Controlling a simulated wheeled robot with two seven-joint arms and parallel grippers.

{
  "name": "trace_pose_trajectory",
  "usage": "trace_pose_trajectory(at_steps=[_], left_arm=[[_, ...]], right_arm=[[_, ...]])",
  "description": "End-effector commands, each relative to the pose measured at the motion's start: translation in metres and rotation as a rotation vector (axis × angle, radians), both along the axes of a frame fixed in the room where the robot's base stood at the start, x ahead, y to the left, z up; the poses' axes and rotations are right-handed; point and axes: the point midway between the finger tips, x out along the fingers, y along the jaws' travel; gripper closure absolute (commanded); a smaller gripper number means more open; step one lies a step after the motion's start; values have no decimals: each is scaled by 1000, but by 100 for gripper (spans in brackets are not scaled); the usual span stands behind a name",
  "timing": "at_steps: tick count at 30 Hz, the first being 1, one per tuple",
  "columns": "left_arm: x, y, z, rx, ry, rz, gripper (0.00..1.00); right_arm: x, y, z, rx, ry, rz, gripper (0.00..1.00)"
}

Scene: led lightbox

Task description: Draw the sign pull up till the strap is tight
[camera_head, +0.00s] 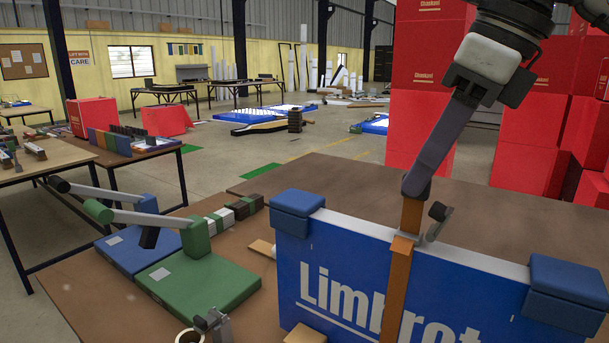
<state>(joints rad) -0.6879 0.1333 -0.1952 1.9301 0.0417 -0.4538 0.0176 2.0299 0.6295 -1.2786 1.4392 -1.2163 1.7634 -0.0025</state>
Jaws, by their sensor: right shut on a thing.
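The blue lightbox sign (345,265) with white "Limbrot" lettering stands upright on the brown table, with blue padded corner blocks (298,212) at its top corners. An orange strap (396,290) runs down the sign's front face and rises above its top edge. A small grey metal buckle (437,220) sits beside the strap at the top edge. My right gripper (415,187) comes down from the upper right and is shut on the strap's upper end, just above the sign. The strap's lower part is cut off by the frame. My left gripper is not in view.
On the table's left lie a green device (200,275) and a blue device (135,250) with lever arms. A tape roll (190,337) is at the front edge. Red boxes (435,70) are stacked behind. The table behind the sign (340,190) is clear.

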Motion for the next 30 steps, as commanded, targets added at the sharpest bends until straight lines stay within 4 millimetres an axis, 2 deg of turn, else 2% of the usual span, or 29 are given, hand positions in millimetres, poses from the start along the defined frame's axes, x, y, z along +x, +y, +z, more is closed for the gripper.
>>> trace_pose_trajectory(at_steps=[1,3,17,28,29,30], left_arm=[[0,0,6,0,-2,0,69],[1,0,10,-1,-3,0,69],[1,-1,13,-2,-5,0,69],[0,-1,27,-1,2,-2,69],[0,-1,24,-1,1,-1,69],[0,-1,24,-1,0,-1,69]], right_arm=[[1,0,9,6,-7,-3,100],[1,0,12,7,-8,-3,100],[1,0,14,8,-10,-4,100],[1,0,32,7,-9,-4,100],[1,0,29,7,-9,-4,83],[1,0,28,7,-8,-3,76]])
